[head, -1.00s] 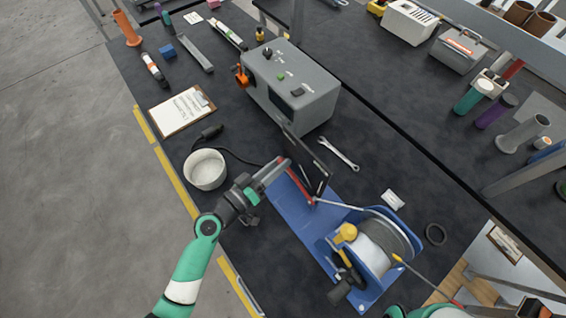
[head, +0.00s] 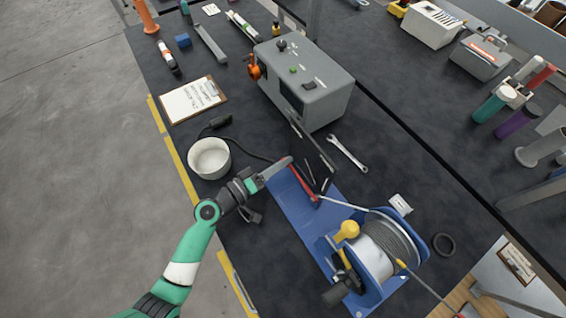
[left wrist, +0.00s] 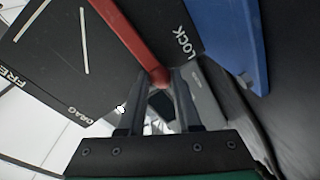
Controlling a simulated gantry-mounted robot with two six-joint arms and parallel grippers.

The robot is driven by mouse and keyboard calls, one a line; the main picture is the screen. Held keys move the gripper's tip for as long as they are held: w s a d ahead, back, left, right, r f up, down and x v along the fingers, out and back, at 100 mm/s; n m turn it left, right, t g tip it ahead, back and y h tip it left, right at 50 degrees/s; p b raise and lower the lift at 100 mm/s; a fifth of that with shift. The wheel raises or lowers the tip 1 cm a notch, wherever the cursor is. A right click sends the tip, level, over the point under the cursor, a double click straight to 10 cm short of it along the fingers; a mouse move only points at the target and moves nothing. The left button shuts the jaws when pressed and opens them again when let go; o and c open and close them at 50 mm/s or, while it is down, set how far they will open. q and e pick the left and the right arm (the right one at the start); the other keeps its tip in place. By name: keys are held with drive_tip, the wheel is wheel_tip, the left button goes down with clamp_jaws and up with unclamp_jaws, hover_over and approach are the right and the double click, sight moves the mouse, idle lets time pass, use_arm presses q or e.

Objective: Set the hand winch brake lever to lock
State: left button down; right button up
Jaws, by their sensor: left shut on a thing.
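The blue hand winch (head: 290,205) lies on the dark bench, with a cable drum (head: 372,258) at its lower right end. Its red brake lever (head: 304,184) runs along an upright dark panel (head: 322,155). My left gripper (head: 284,166) is shut on the lever's free end. In the left wrist view the lever (left wrist: 125,45) ends between the fingers (left wrist: 158,98). The panel there bears the words FREE, DRAG and LOCK (left wrist: 182,42). The lever end sits between DRAG and LOCK, nearer LOCK. My right gripper is not in view.
A white bowl (head: 209,158) stands close to my left arm, beside a black cable and plug (head: 215,124). A grey control box (head: 305,85) stands behind the panel, and a wrench (head: 347,153) lies to its right. A black ring (head: 443,244) lies right of the drum.

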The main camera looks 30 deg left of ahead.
use_arm(q)
drive_tip(key=shift+f, duration=0.4)
drive_tip(key=c, duration=0.8)
unclamp_jaws()
drive_tip(key=shift+o, duration=0.8)
drive_tip(key=shift+d+r, duration=0.1)
drive_tip(key=shift+r, duration=0.05)
drive_tip(key=shift+s, duration=0.1)
drive_tip(key=shift+s+a, duration=0.2)
drive_tip(key=shift+s, duration=0.1)
drive_tip(key=v, duration=1.1)
drive_tip(key=shift+d, duration=0.1)
